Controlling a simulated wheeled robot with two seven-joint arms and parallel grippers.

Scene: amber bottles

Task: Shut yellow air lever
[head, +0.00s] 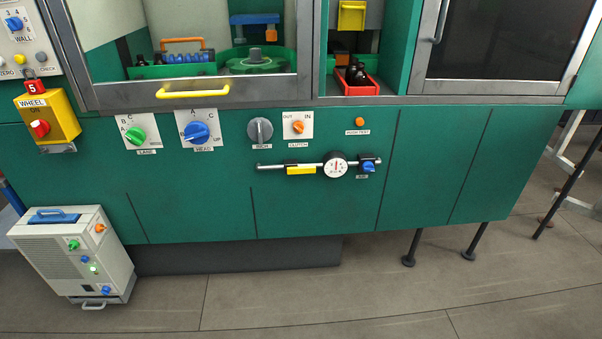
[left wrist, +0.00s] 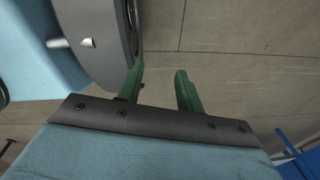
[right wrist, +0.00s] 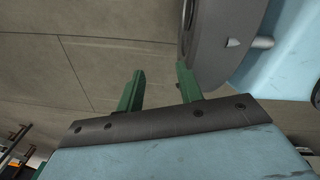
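The yellow air lever (head: 301,170) is a short yellow bar on a thin horizontal pipe on the green machine front, in the head view. It lies along the pipe, left of a round white gauge (head: 335,168) and a blue knob labelled AIR (head: 368,167). My left gripper (left wrist: 160,83) shows only in the left wrist view; its green fingers are apart with nothing between them. My right gripper (right wrist: 158,82) shows only in the right wrist view, also with fingers apart and empty. Both have grey floor behind them, and neither is near the lever.
Above the lever are a grey knob (head: 260,131), an orange clutch knob (head: 298,127) and a blue head knob (head: 196,133). A yellow door handle (head: 192,92) sticks out higher up. A pale unit (head: 75,255) stands on the floor at left. The floor in front is clear.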

